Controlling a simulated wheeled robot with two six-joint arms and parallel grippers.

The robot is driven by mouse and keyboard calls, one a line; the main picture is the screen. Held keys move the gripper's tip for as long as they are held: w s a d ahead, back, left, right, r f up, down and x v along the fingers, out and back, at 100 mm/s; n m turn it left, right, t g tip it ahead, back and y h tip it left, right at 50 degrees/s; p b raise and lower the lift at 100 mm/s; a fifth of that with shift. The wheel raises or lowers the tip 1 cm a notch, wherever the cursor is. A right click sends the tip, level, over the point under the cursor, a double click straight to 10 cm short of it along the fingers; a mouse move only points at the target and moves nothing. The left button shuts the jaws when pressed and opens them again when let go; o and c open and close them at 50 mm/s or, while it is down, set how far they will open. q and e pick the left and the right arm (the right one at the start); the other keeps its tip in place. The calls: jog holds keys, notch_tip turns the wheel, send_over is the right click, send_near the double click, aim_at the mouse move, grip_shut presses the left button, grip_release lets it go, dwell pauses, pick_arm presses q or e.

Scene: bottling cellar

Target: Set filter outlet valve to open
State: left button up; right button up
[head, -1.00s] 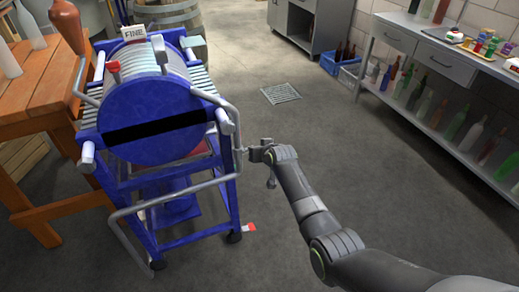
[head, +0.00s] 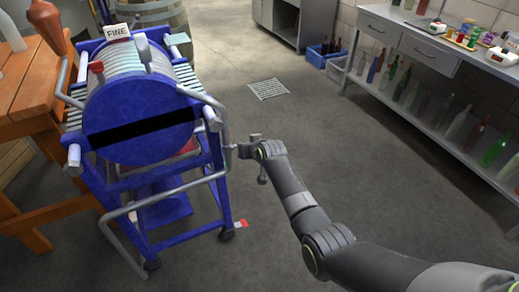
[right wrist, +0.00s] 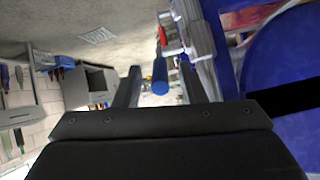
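The blue plate filter (head: 140,115) stands at the left of the head view, with a grey outlet pipe (head: 224,125) down its right side. In the right wrist view a small lever with a blue grip (right wrist: 160,76) lies between the fingers of my right gripper (right wrist: 158,84). Gaps show on both sides of the lever, so the gripper is open around it. The valve body is too small to make out in the head view. My left gripper is out of view.
A red-tipped handle (head: 97,70) and a FINE sign (head: 117,31) are on the filter's top. A wooden table (head: 30,80) stands at the left. A bottle shelf (head: 440,55) lines the right wall. The floor around the drain grate (head: 268,89) is clear.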

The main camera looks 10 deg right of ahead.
jog(key=p+v, duration=0.1)
jog(key=v, duration=1.5)
jog(key=shift+s+p, duration=0.35)
jog(key=shift+s, duration=0.05)
jog(key=shift+r, duration=0.1)
